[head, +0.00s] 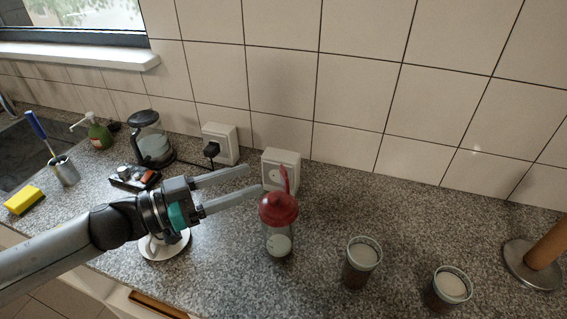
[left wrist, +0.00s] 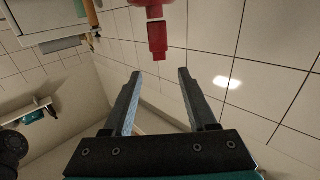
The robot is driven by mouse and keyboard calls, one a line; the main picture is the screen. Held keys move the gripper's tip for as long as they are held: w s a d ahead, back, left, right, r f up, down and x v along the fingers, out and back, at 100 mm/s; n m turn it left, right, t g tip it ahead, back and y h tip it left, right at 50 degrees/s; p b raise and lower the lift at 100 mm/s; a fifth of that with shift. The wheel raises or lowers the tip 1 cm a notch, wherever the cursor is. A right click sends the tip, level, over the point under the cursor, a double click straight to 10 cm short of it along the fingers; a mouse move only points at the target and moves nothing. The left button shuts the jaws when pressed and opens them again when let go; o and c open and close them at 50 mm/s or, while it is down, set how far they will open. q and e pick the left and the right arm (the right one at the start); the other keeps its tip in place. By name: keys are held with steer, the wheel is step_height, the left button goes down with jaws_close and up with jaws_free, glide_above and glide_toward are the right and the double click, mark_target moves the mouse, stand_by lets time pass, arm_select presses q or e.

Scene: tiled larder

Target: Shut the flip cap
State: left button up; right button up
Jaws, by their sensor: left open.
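A clear bottle (head: 278,243) with white contents stands upright on the counter, with a red lid (head: 279,208) on top. The red flip cap (head: 284,178) stands up from the lid, open. My left gripper (head: 254,180) is open and empty, its two fingers pointing at the flip cap from the left in the head view. In the left wrist view, the flip cap (left wrist: 158,40) appears just beyond the open fingertips (left wrist: 160,73), apart from them, with part of the lid (left wrist: 152,4) at the top edge. My right gripper is not in view.
Two cups (head: 362,262) (head: 451,288) stand right of the bottle, and a wooden post on a round base (head: 530,268) is at the far right. A white cup on a saucer (head: 165,250) sits below my left gripper. Wall sockets (head: 281,168) are close behind.

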mark_target(282, 169)
arm_select(q)
steer(key=p+x, duration=0.1)
steer(key=x, duration=0.7)
steer(key=shift+w+d, duration=0.1)
steer(key=shift+d, duration=0.1)
jaws_close()
stand_by(0.4)
